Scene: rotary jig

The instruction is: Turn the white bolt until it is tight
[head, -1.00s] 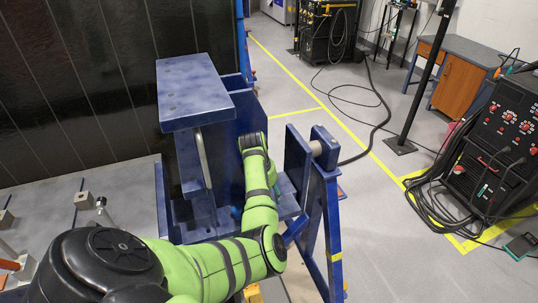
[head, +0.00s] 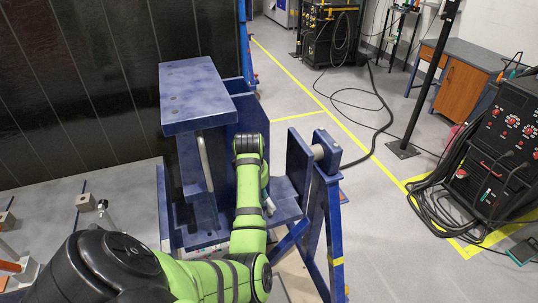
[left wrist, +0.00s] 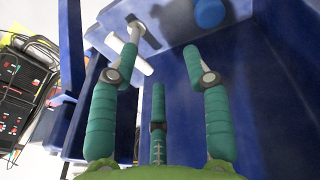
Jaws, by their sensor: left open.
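In the left wrist view my left gripper (left wrist: 161,56) is open, its teal fingers spread and nothing between them. The white bolt (left wrist: 128,54) shows as a pale bar at the upper left of that view, in front of a blue steel face. It lies close to the left finger, which overlaps it; I cannot tell whether they touch. My right gripper is in neither view.
A blue round knob (left wrist: 209,13) is at the top of the left wrist view. A blue upright bracket (head: 325,195) stands right of my arm. A black welding unit (head: 500,150) with cables is at the far right. Grey floor lies between.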

